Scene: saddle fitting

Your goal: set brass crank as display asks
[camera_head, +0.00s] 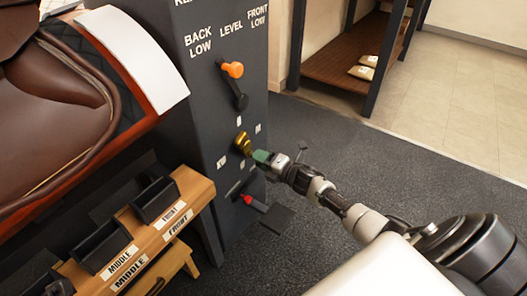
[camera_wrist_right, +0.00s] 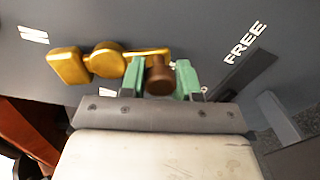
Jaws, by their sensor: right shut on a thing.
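The brass crank (camera_head: 242,143) is on the front of a dark grey post, mid-height. In the right wrist view the crank (camera_wrist_right: 103,61) shows as a gold arm with a round hub and a block at its left end. Its brown knob (camera_wrist_right: 159,78) sits between the green fingertips of my right gripper (camera_head: 262,157). The gripper (camera_wrist_right: 160,82) is shut on that knob. The display (camera_head: 231,28) on the post reads BACK LOW, LEVEL and FRONT LOW, with its top cut off. Below it an orange-tipped pointer (camera_head: 232,70) tilts up and left. My left gripper is out of view.
A red-knobbed lever (camera_head: 250,201) sticks out below the crank. A brown saddle (camera_head: 55,100) is at left. A wooden rack (camera_head: 190,186) with black holders labelled MIDDLE and FRONT stands below it. Dark floor (camera_head: 340,150) is clear at right.

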